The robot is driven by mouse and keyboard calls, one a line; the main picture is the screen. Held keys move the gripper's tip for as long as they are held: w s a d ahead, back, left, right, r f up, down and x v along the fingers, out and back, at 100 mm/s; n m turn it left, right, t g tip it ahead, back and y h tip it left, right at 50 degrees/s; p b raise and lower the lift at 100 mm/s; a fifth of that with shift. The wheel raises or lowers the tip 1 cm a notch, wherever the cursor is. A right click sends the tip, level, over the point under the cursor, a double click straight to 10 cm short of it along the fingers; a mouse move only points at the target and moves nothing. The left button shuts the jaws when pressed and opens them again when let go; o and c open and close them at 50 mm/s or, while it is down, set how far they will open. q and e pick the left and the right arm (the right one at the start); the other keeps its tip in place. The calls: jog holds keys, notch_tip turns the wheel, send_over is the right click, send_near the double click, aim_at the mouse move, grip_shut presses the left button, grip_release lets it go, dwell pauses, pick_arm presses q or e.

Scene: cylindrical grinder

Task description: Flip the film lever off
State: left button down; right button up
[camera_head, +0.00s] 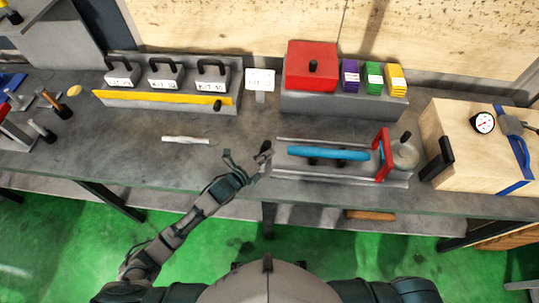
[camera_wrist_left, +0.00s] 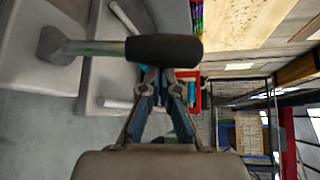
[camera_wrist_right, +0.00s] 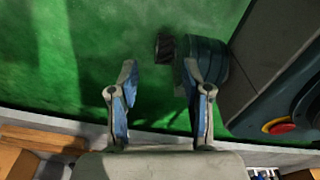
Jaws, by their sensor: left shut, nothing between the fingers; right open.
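The lever (camera_head: 265,148) stands at the left end of the fixture with the blue bar, its dark grip upright or nearly so. In the left wrist view the lever's black grip (camera_wrist_left: 165,49) lies across the picture, with a metal shaft running left to a grey base. My left gripper (camera_head: 240,166) is just left of the lever. In its wrist view the left gripper (camera_wrist_left: 160,75) is shut and empty, its tips close to the grip and partly hidden by it; I cannot tell whether they touch. My right gripper (camera_wrist_right: 160,80) is open and empty in its wrist view, over green floor.
The fixture's blue bar (camera_head: 328,153) and red frame (camera_head: 383,155) lie right of the lever. A white tool (camera_head: 186,140) lies on the bench to the left. A red box (camera_head: 312,66) stands behind, and a wooden box (camera_head: 465,140) is at right.

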pick_arm(q)
jog(key=a+n+b, duration=0.1)
jog(key=a+n+t+h+b, duration=0.1)
jog(key=a+n+h, duration=0.1)
jog(key=a, duration=0.1)
jog(key=shift+w+r+t+b, duration=0.25)
jog(key=shift+t+b, duration=0.15)
jog(key=a+n+t+b, duration=0.1)
jog(key=n, duration=0.1)
jog(key=a+n+t+h+b, duration=0.1)
jog(key=a+n, duration=0.1)
jog(key=shift+w+b, duration=0.2)
jog(key=shift+b, duration=0.1)
jog(key=shift+a+n+t, duration=0.2)
jog(key=shift+n+t, duration=0.1)
jog(key=shift+n, duration=0.2)
pick_arm(e)
jog(key=w+a+r, duration=0.2)
jog(key=w+r, duration=0.6)
jog(key=w, duration=0.5)
jog(key=shift+t, duration=0.4)
pick_arm(q)
jog(key=shift+w+a+f, duration=0.1)
pick_arm(e)
jog(key=shift+w+a, duration=0.1)
jog(key=shift+r, duration=0.15)
